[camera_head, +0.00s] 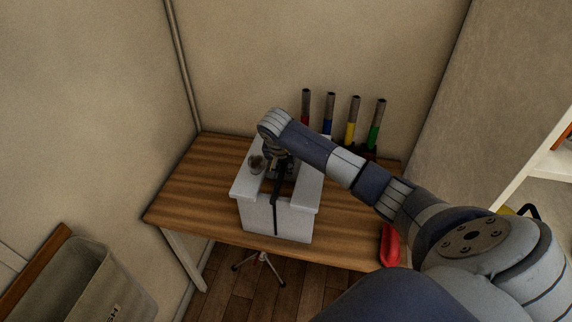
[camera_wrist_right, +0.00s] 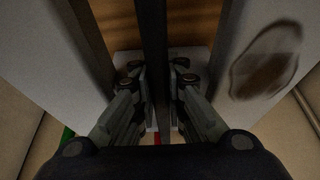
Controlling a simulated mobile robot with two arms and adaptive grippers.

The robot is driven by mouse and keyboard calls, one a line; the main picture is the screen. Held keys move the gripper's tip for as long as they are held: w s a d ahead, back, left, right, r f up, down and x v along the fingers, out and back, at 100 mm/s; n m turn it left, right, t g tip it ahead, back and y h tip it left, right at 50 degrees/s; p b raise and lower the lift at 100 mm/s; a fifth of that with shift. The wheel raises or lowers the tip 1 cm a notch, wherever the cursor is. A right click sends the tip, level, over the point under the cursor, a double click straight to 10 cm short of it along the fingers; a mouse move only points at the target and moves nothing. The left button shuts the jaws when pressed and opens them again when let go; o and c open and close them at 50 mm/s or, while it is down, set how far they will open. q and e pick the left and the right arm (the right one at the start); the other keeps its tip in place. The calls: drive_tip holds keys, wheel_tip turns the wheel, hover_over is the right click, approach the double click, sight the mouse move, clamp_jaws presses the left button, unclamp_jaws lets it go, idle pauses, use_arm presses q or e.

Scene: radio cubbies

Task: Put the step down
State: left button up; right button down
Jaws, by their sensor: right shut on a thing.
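The step appears to be the pale grey, block-like piece (camera_head: 258,217) over the wooden table (camera_head: 185,190), close to its front edge. Its top is split by a gap, and a dark bar (camera_head: 275,205) runs along the gap and down the front. I cannot tell whether its base touches the table. My right gripper (camera_head: 281,176) reaches down into the gap from above. In the right wrist view my right gripper (camera_wrist_right: 155,72) is shut on the dark bar (camera_wrist_right: 153,30), with pale slabs (camera_wrist_right: 245,45) on both sides. My left gripper is not in view.
Red, blue, yellow and green handled items (camera_head: 352,120) stand at the table's back. A red object (camera_head: 390,246) is at the right front. A grey bin (camera_head: 75,280) is at lower left, and a small tripod-like stand (camera_head: 262,262) is below. The table's left part is clear.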

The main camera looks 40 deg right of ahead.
drive_tip(key=shift+w, duration=0.15)
drive_tip(key=c, duration=1.9)
unclamp_jaws()
drive_tip(key=shift+f, duration=0.1)
drive_tip(key=shift+o, duration=1.3)
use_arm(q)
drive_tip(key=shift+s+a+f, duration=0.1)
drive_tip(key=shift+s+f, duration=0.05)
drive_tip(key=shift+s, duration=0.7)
use_arm(e)
drive_tip(key=shift+s, duration=0.2)
drive_tip(key=shift+a+r, duration=0.1)
drive_tip(key=shift+r, duration=0.25)
drive_tip(key=b+v, duration=0.2)
drive_tip(key=v, duration=0.8)
drive_tip(key=shift+s+a+r, duration=0.1)
drive_tip(key=shift+r, duration=0.2)
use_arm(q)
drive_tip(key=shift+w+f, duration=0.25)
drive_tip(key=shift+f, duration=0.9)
use_arm(e)
drive_tip(key=shift+s+a+r, duration=0.1)
drive_tip(key=shift+s+r, duration=0.1)
drive_tip(key=shift+r, duration=0.25)
